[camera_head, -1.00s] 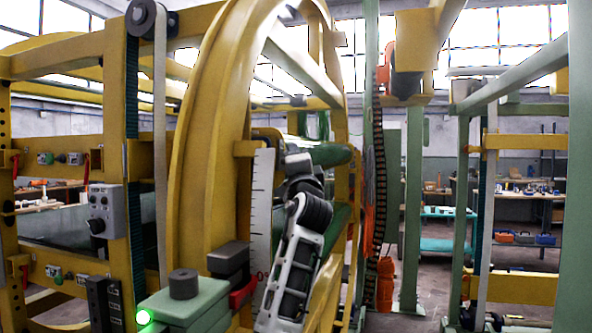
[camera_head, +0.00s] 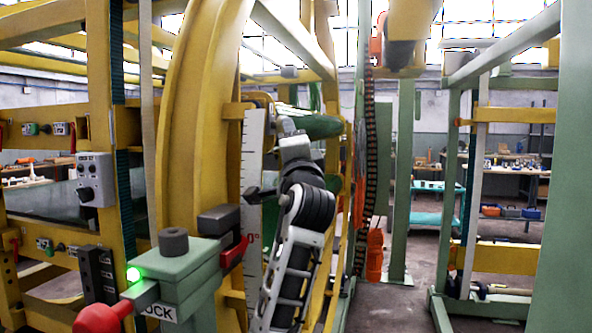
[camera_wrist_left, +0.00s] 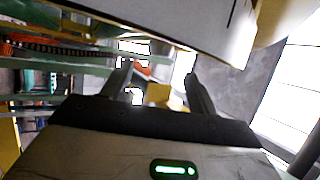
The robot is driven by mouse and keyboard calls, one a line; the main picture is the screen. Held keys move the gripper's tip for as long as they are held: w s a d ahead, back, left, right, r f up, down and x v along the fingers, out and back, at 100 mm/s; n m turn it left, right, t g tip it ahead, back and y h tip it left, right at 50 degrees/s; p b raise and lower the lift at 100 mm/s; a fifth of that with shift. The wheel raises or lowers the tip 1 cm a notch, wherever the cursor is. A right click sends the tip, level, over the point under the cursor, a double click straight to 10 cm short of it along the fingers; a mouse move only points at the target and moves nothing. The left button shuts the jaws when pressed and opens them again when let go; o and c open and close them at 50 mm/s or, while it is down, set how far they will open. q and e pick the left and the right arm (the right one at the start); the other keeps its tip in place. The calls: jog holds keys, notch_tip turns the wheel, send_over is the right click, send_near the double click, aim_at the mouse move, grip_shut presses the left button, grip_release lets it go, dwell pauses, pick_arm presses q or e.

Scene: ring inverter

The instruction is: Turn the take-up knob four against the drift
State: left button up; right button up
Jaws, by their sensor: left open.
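Which knob is number four cannot be told, as no number is readable. A dark knob sits on a grey control box (camera_head: 96,180) on a yellow post at left in the head view. Small green and dark knobs show on yellow rails, on an upper panel (camera_head: 47,129) and a lower panel (camera_head: 58,246). My black and white arm rises at the centre, in front of the yellow ring (camera_head: 185,130). My right gripper is out of view.
A green lock housing (camera_head: 190,262) with a lit green lamp and a red knob (camera_head: 103,316) stands in front of the ring. A white scale (camera_head: 254,165) is beside my arm. A pale panel (camera_wrist_left: 180,22) lies close above the left gripper.

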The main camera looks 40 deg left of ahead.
pick_arm(q)
jog(key=b+v, duration=0.1)
jog(key=v, duration=0.6)
jog(key=shift+d, duration=0.2)
jog(key=shift+s+f, duration=0.1)
jog(key=w+d+f+m+t+h, duration=0.15)
jog(key=d+f+h, duration=0.3)
jog(key=f, duration=0.55)
jog(key=w+d+f+m+t+h, duration=0.15)
jog(key=d+f+h, duration=0.3)
jog(key=f, duration=0.55)
jog(key=w+d+f+m+h, duration=0.2)
jog(key=d+f+h, duration=0.25)
jog(key=f, duration=0.55)
jog(key=s+d+f+n+g+h, duration=0.3)
jog(key=s+d+f, duration=0.4)
jog(key=s+f, duration=0.3)
jog(key=s+d+f+n+g+h, duration=0.2)
jog(key=s+d+f+n+h, duration=0.3)
jog(key=s+f, duration=0.6)
jog(key=shift+d+f+g+h+p, duration=0.4)
jog(key=shift+d+f, duration=0.4)
jog(key=shift+d, duration=0.35)
jog(key=shift+w, duration=0.1)
